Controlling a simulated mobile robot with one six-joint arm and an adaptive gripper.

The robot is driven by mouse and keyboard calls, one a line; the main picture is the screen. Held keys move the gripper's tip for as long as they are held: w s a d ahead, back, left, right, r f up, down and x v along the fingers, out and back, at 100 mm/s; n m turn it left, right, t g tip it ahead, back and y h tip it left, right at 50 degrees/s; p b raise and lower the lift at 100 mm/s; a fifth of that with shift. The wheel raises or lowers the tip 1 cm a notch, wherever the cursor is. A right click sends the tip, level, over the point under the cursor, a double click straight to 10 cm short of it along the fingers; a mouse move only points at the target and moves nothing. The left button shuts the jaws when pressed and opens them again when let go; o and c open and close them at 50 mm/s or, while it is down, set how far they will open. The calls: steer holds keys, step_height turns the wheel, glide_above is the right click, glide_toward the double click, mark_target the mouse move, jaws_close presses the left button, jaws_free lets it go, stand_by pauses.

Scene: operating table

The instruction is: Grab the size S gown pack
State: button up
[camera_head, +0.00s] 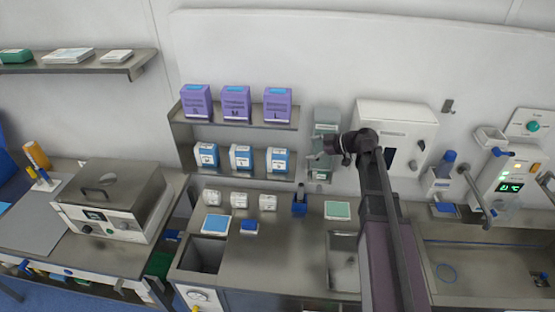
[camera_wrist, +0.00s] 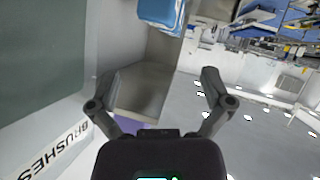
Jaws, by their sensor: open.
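The size S gown pack (camera_head: 196,103) is a purple box standing at the left end of the upper wall shelf. The M pack (camera_head: 236,103) and the L pack (camera_head: 277,104) stand to its right in a row, with gaps between them. My gripper (camera_head: 318,153) is right of the shelves, near the lower shelf's height, well apart from the S pack. In the wrist view my gripper (camera_wrist: 158,82) is open, with nothing between its fingers. I cannot make out the S pack in the wrist view.
Blue-and-white boxes (camera_head: 240,157) stand on the lower shelf (camera_head: 223,175). A dispenser (camera_head: 327,127) is on the wall beside my gripper. A "BRUSHES" label (camera_wrist: 52,150) is close by in the wrist view. Small packs and a sink lie below; the wall above the purple packs is clear.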

mark_target(283, 153)
steer(key=shift+a+f, duration=0.1)
steer(key=b+x, duration=0.3)
steer(key=x, duration=0.4)
steer(key=shift+w+a+f+b, duration=0.25)
steer(key=shift+a+b, duration=0.15)
steer(key=shift+a, duration=0.2)
steer(key=b+x, duration=0.2)
steer(key=x, duration=0.2)
steer(key=shift+f, duration=0.1)
steer(key=shift+w+a+f, duration=0.15)
steer(key=shift+a+f, duration=0.05)
steer(key=shift+a, duration=0.3)
